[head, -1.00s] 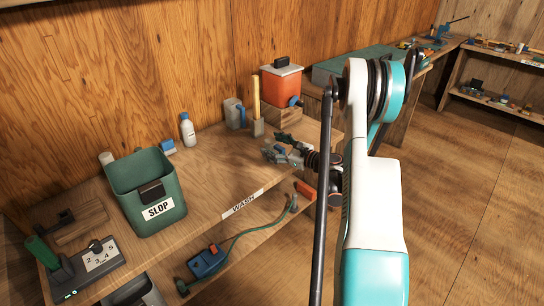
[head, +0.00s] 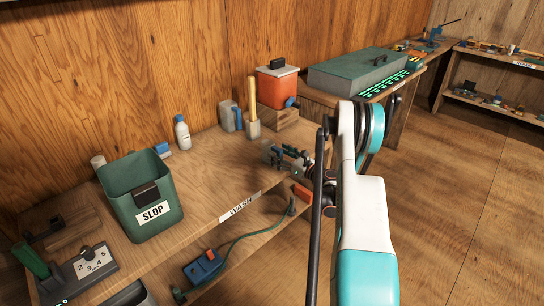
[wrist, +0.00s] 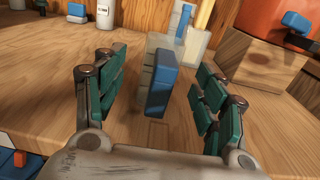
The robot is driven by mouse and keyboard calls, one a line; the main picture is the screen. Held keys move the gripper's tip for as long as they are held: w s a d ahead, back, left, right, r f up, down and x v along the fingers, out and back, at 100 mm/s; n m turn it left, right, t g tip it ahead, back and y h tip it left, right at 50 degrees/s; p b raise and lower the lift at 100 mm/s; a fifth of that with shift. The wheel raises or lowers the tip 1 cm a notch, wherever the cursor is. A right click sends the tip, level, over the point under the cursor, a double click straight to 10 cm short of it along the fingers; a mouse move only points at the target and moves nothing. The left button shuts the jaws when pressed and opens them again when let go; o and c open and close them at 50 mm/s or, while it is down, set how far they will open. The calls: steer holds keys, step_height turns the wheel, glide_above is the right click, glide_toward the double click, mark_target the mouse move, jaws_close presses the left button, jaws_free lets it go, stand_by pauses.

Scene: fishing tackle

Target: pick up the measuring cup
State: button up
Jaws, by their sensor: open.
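A small grey cup with a blue handle (wrist: 158,85), which I take for the measuring cup, stands upright on the wooden bench in the wrist view. The handle side faces my wrist camera. My gripper (wrist: 160,68) is open, with one green-padded finger left of the cup and one right of it. Gaps show between the fingers and the cup. In the head view my gripper (head: 283,154) is low over the bench's right end; my arm hides part of that area. A larger grey jug with a blue handle (head: 230,116) stands farther back.
Behind the cup are a yellow-handled tool with a pale block (head: 253,110) and an orange cooler (head: 277,88) on a wooden block. A white bottle (head: 182,132) and a green SLOP bin (head: 142,200) stand to the left. The bench middle is clear.

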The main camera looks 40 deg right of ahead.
mark_target(271, 150)
steer(key=shift+w+a+f+b, duration=0.2)
steer(key=shift+w+b, duration=0.45)
steer(key=shift+w, duration=0.75)
steer(key=shift+w+a+f+b, duration=0.15)
steer(key=shift+w+b, duration=0.5)
steer(key=shift+w, duration=0.7)
steer(key=shift+d+r, duration=0.1)
steer(key=shift+d, duration=0.05)
steer(key=c, duration=1.4)
